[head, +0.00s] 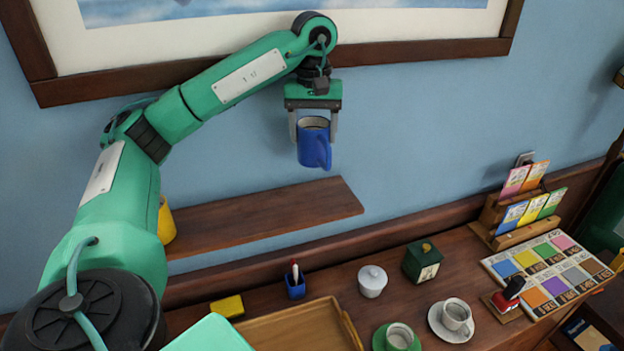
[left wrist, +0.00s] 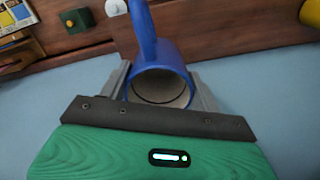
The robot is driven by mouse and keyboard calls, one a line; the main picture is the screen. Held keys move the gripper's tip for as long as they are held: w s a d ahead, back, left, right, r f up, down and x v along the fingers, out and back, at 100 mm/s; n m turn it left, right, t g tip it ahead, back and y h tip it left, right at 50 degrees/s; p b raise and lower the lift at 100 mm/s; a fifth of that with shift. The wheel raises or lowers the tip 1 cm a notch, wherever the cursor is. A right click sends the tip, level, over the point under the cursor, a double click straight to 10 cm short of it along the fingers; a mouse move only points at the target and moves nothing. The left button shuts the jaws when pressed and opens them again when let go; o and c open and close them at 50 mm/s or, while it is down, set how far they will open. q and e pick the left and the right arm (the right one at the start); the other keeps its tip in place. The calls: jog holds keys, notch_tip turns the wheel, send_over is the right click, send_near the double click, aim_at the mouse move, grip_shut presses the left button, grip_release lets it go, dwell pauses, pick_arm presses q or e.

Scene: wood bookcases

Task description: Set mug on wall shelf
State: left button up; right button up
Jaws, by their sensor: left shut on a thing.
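The blue mug (head: 313,146) hangs upright in my left gripper (head: 314,128), with its handle toward the lower right in the head view. My left gripper is shut on the mug's sides, its fingers on either side. In the left wrist view the mug (left wrist: 160,75) shows its pale inside, between the grey fingers of the gripper (left wrist: 165,88). The wooden wall shelf (head: 270,216) is fixed to the blue wall. In the head view the mug appears above the shelf's right part, clear of it. My right gripper is not in view.
A yellow object (head: 166,222) stands on the shelf's left part, partly hidden by my arm. A framed picture (head: 420,48) hangs above. The shelf's right part is clear.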

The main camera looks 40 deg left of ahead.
aim_at(313, 164)
pick_arm(q)
notch_tip(313, 164, down, 7)
jog(key=shift+r+b, duration=0.2)
jog(key=shift+b, duration=0.45)
jog(key=shift+s+d+f, duration=0.1)
jog(key=shift+f, duration=0.85)
notch_tip(313, 164, down, 3)
jog(key=shift+r+p, duration=0.1)
jog(key=shift+p, duration=0.55)
jog(key=shift+f, duration=0.3)
jog(key=o, duration=1.2)
jog(key=shift+c, duration=0.2)
